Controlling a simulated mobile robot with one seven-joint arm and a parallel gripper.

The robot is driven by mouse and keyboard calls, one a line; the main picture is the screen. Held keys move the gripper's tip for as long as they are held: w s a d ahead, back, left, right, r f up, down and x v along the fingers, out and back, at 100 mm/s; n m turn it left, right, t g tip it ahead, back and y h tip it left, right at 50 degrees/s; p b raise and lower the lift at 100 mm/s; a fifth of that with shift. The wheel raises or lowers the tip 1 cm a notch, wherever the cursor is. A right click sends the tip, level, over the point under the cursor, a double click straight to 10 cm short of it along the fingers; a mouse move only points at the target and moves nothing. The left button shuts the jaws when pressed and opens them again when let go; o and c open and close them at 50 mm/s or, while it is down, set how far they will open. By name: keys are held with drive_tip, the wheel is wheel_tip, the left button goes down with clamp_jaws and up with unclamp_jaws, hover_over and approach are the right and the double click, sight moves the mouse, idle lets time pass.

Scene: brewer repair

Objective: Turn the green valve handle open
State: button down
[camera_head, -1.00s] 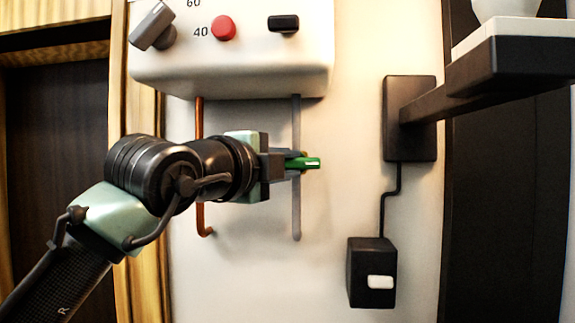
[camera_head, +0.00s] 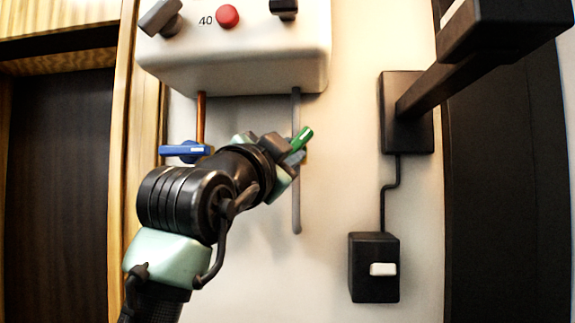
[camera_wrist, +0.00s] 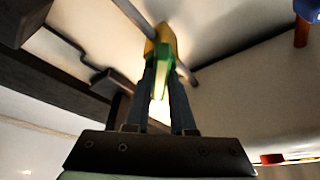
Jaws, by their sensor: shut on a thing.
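The green valve handle (camera_head: 302,138) sits on the grey pipe (camera_head: 296,205) under the white boiler (camera_head: 240,62). It points up and to the right, tilted, in the head view. My gripper (camera_head: 292,157) is shut on the handle from the lower left. In the wrist view the two fingers of my gripper (camera_wrist: 163,95) close on the green handle (camera_wrist: 160,78), with a yellowish valve body (camera_wrist: 161,45) just beyond. The fingers hide part of the handle and valve.
A blue valve handle (camera_head: 186,151) lies level on the copper pipe (camera_head: 201,115) at the left. A black box (camera_head: 373,270) with a white switch and a black wall bracket (camera_head: 405,130) stand to the right. The wall between pipe and box is bare.

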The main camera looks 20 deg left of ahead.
drive_tip(key=shift+d+r+n+t+y+b, duration=0.1)
drive_tip(key=shift+n+y+b, duration=0.2)
drive_tip(key=shift+n+y, duration=1.25)
drive_tip(key=shift+d+n+t+y+b, duration=0.1)
drive_tip(key=shift+n+y+b, duration=0.3)
drive_tip(key=shift+n, duration=2.05)
drive_tip(key=shift+d+r+n+t+y+b, duration=0.1)
drive_tip(key=shift+n+y+b, duration=0.1)
drive_tip(key=shift+n+y, duration=1.4)
drive_tip(key=shift+s+n+h, duration=0.1)
drive_tip(key=shift+n+h, duration=0.35)
drive_tip(key=shift+n, duration=0.15)
drive_tip(key=c, duration=1)
unclamp_jaws()
drive_tip(key=shift+o, duration=1.2)
drive_tip(key=shift+f, duration=0.15)
drive_tip(key=shift+f, duration=0.15)
